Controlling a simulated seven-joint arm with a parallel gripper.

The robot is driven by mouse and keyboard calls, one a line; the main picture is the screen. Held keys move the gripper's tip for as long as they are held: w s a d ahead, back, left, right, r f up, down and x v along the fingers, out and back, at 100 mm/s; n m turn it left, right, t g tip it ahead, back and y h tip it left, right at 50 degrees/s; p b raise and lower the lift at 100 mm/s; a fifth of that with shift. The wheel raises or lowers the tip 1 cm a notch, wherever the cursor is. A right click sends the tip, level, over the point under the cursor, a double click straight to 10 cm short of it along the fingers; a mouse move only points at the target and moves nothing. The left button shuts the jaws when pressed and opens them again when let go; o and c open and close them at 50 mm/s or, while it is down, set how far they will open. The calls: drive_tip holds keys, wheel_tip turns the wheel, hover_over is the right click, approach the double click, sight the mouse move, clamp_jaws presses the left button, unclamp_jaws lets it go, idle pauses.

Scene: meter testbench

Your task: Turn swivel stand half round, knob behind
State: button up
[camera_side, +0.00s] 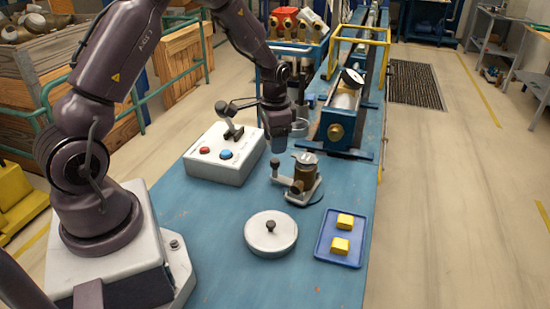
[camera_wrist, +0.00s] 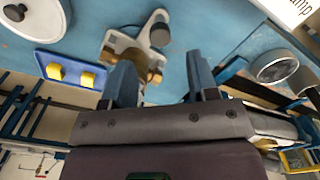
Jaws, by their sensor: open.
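A grey swivel stand (camera_side: 309,196) sits on the blue bench and carries a brass meter (camera_side: 304,176) with a grey top. Its upright dark knob (camera_side: 275,164) is at the stand's left end in the side view. In the wrist view the stand (camera_wrist: 121,42) lies beyond my fingers, with its knob (camera_wrist: 160,35) at upper right and the meter partly hidden by my left finger. My gripper (camera_side: 280,128) hangs above and behind the stand in the side view, apart from it. In the wrist view my gripper (camera_wrist: 158,62) has its fingers wide apart with nothing held.
A round white disc with a dark knob (camera_side: 271,234) and a blue tray (camera_side: 324,254) with two yellow blocks stand in front. A white control box (camera_side: 224,153) with buttons and a lever is left. A blue test rig (camera_side: 340,130) stands behind right. Bare bench lies front left.

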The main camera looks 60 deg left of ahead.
sight(275, 160)
wheel_tip(275, 160, down, 6)
idle(0.4)
